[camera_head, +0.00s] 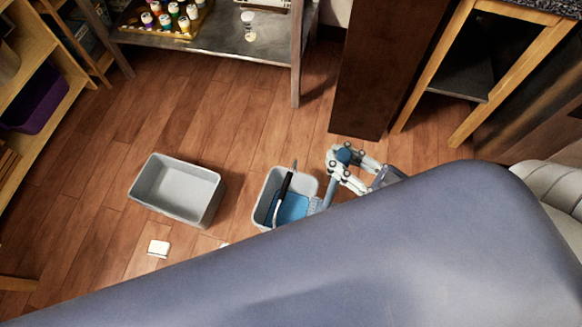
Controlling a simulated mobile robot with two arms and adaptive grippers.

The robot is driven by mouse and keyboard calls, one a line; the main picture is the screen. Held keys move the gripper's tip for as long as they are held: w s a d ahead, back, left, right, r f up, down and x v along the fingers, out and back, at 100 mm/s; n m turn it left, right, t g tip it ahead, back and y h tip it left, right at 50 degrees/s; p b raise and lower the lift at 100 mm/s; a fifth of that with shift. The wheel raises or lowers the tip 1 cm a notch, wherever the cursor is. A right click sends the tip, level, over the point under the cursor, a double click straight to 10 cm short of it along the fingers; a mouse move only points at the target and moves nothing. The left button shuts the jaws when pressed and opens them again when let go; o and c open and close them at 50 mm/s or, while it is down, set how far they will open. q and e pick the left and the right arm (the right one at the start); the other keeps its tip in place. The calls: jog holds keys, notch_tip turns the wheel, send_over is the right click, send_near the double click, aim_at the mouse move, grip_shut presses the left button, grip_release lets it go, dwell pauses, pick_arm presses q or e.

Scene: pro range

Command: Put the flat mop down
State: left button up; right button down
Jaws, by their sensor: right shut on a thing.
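My right gripper (338,169) is shut on a blue handle (329,194), which I take to be the flat mop. The handle slants down to the right rim of a small grey bucket (262,196). A flat blue piece (291,207) lies inside the bucket with a dark bar across it. It looks like the mop's head, but the join is too small to make out. My left gripper is not in view.
An empty grey bin (147,204) stands left of the bucket. A small white block (158,248) lies on the wooden floor. A metal shelf (232,38) holds several bottles. A dark brown panel (375,75) stands behind the gripper. A large blue-grey shape hides the lower right.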

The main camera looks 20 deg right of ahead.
jog(key=b+x, duration=0.1)
jog(key=x, duration=1.1)
pick_arm(q)
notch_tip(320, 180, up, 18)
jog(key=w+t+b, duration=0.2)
jog(key=b, duration=0.4)
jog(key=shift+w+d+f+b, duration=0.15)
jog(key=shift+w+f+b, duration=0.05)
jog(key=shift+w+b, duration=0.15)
pick_arm(e)
notch_tip(320, 180, down, 18)
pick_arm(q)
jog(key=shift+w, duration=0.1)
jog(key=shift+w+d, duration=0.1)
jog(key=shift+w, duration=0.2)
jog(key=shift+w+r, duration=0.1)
pick_arm(e)
jog(key=shift+f, duration=0.1)
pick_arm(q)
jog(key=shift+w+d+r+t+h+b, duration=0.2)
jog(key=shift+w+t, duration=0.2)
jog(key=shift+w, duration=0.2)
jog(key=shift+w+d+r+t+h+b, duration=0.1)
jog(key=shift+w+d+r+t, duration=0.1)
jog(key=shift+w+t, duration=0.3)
pick_arm(e)
jog(key=shift+f, duration=0.35)
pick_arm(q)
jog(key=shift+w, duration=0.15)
